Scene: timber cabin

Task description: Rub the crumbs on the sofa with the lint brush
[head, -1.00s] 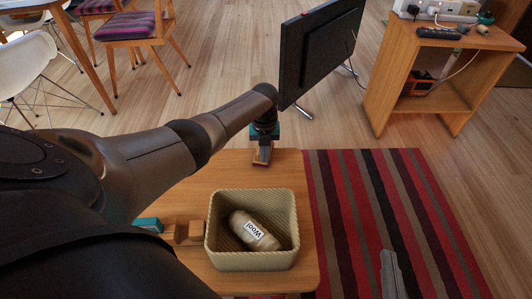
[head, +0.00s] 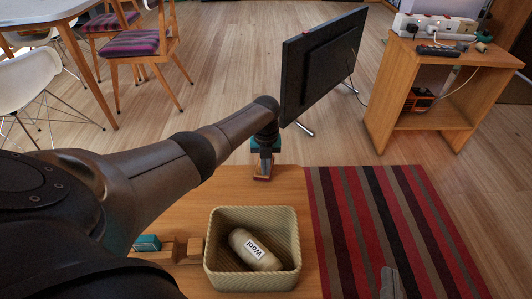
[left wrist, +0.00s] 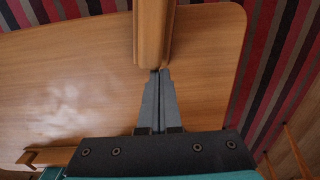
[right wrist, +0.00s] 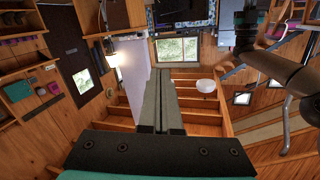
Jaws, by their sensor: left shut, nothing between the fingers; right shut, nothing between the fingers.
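No sofa or crumbs show in any view. My left gripper (head: 264,158) is low over the wooden table (head: 225,188), with its fingers shut and empty. A narrow wooden piece (head: 262,172) lies at its fingertips. In the left wrist view this wooden piece (left wrist: 153,28) runs up from the tips of the shut fingers (left wrist: 158,75); I cannot tell whether it is the lint brush or whether they touch. My right gripper (head: 391,282) shows only as a grey tip at the bottom edge; in the right wrist view its fingers (right wrist: 161,86) are shut and empty.
A striped rug (head: 400,215), black screen (head: 322,65) and wooden stand (head: 425,145) are beyond.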

